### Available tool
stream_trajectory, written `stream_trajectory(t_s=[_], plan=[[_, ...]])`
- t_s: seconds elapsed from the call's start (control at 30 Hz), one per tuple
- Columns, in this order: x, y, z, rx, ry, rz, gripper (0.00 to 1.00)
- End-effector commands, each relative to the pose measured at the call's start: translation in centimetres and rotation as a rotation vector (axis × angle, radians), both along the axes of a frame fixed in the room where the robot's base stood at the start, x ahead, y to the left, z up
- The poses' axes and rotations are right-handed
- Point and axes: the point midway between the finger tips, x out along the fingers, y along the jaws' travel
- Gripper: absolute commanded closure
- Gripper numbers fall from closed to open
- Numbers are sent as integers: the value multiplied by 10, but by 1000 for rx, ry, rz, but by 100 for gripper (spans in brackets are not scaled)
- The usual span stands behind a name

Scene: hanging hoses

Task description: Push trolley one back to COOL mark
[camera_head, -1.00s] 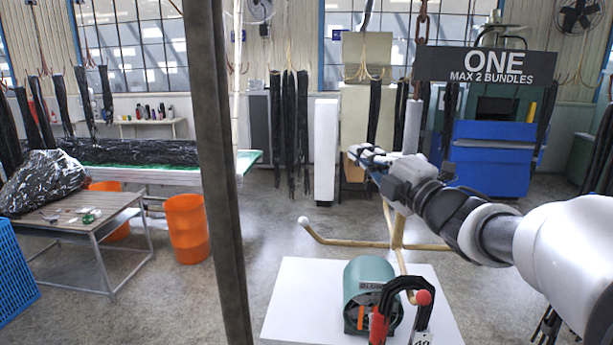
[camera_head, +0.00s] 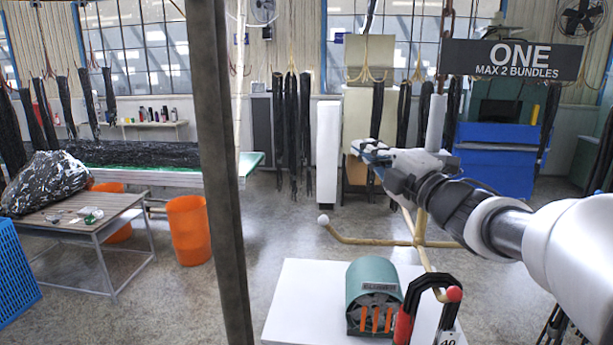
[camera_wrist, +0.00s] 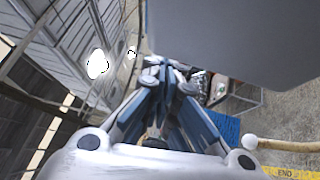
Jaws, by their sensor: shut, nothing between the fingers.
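Trolley one hangs from a chain at the right of the head view, with its dark sign (camera_head: 515,60) reading "ONE MAX 2 BUNDLES". Below the sign are a grey stem (camera_head: 436,122) and bare tan hook arms (camera_head: 420,235), one with a white ball tip. My gripper (camera_head: 368,148) is beside the stem, reaching across from the right; I cannot tell whether it touches. In the wrist view its fingers (camera_wrist: 160,78) are together and empty. A ball-tipped tan arm (camera_wrist: 275,144) shows at the lower right there. No COOL mark is visible.
A dark post (camera_head: 222,170) stands left of centre. A white-topped stand with a green machine (camera_head: 372,297) and a red-handled tool is in front, below the hook arms. Orange bins (camera_head: 187,230) stand left.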

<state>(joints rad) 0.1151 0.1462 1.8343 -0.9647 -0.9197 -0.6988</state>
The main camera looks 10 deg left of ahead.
Motion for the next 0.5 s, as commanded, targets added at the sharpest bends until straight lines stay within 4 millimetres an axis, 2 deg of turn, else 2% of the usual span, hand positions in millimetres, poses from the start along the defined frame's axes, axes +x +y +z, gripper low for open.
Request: stream_trajectory(t_s=[0.17, 0.5], plan=[[-6, 1, 0, 0, -1, 0, 100], [-40, 1, -1, 0, -1, -1, 100]])
